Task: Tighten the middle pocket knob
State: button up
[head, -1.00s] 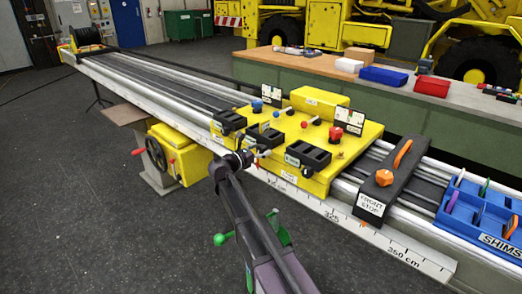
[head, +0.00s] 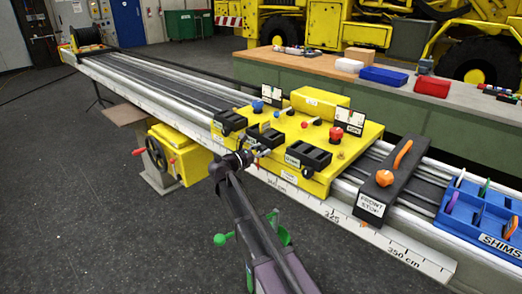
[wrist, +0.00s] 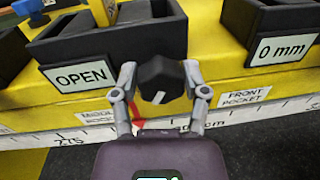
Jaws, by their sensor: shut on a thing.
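The middle pocket knob (wrist: 158,80) is a black faceted knob with a short white mark, on the front face of the yellow block (wrist: 90,103). My gripper (wrist: 159,74) has one finger on each side of it and is shut on it. The MIDDLE POCKET label (wrist: 97,117) is partly hidden behind the left finger. In the head view my gripper (head: 245,157) is at the front edge of the yellow block (head: 352,147), and the knob is too small to make out there.
Above the knob is a black pocket (wrist: 150,38) with an OPEN label (wrist: 78,75). A 0 mm label (wrist: 281,48) and FRONT POCKET label (wrist: 255,97) are to the right. A ruler strip (wrist: 262,115) runs below. The front stop (head: 383,188) stands right on the rail.

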jog(key=m, duration=0.3)
jog(key=shift+m, duration=0.4)
jog(key=m+p, duration=0.1)
jog(key=m, duration=0.2)
jog(key=shift+d+m+y, duration=0.1)
jog(key=shift+m+y, duration=0.2)
jog(key=shift+y, duration=0.1)
jog(key=m, duration=0.6)
jog(key=shift+s+m+t+y, duration=0.1)
jog(key=shift+m+t+y, duration=0.2)
jog(key=shift+t+y, duration=0.1)
jog(key=m, duration=0.3)
jog(key=shift+f, duration=0.1)
jog(key=m, duration=0.3)
jog(key=shift+m+t+y, duration=0.3)
jog(key=m, duration=0.3)
jog(key=shift+f, duration=0.1)
jog(key=m+b, duration=0.1)
jog(key=m, duration=0.3)
jog(key=shift+t, duration=0.4)
jog(key=shift+m, duration=0.3)
